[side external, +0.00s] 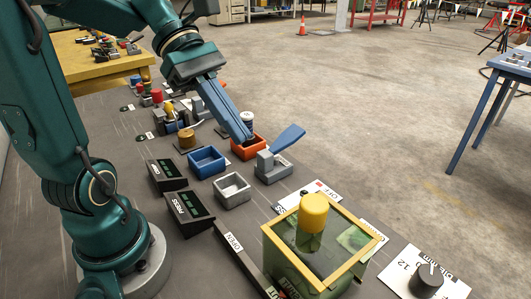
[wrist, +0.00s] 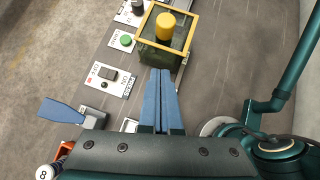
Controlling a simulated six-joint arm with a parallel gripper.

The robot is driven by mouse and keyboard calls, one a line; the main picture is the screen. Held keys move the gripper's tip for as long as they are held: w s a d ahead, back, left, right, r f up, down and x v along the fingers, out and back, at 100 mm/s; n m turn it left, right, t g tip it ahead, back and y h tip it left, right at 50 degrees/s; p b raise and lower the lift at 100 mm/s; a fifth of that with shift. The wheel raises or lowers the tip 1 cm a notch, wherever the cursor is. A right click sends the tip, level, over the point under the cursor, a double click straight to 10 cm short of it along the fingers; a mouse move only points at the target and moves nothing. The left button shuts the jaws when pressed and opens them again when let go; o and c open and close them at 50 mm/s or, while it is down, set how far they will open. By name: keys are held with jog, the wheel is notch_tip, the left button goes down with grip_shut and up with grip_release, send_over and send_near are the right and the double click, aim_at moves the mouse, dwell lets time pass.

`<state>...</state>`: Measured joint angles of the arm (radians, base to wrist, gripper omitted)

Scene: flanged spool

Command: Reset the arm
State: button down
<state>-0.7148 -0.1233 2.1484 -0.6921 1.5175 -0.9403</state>
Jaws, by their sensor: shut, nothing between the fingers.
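My gripper (side external: 244,137) has long blue fingers, pressed together with nothing between them. In the side view it points down and to the right, its tips overlapping the orange-red bin (side external: 262,149). A small round white-and-dark piece, perhaps the spool (side external: 247,118), shows just behind the tips; I cannot tell if it stands in that bin or behind it. In the wrist view the closed fingers (wrist: 161,73) point toward the yellow-framed box (wrist: 150,54).
A blue bin (side external: 207,165) and a grey bin (side external: 232,192) stand left of and in front of the orange-red one. A lever with a blue handle (side external: 287,138) stands close right of my fingertips. Two black PRESS boxes (side external: 188,210) and the yellow-knobbed box (side external: 313,212) stand nearer.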

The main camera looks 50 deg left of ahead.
jog(key=s+d+f+m+y, duration=0.35)
jog(key=s+m, duration=0.35)
jog(key=m, duration=0.3)
jog(key=shift+w+a+f+m+t+y, duration=0.35)
jog(key=shift+a+m+t+y, duration=0.35)
jog(key=shift+m, duration=1.15)
jog(key=shift+w+a+f+m+t+y, duration=0.3)
jog(key=shift+a+m+y, duration=0.45)
jog(key=shift+m, duration=1.05)
jog(key=shift+w+a+f+m+t+y, duration=0.25)
jog(key=shift+w+a+m+t+y, duration=0.25)
jog(key=shift+m+y, duration=0.95)
jog(key=shift+s+d+m+h, duration=0.1)
jog(key=shift+m+h, duration=0.3)
jog(key=shift+h, duration=0.05)
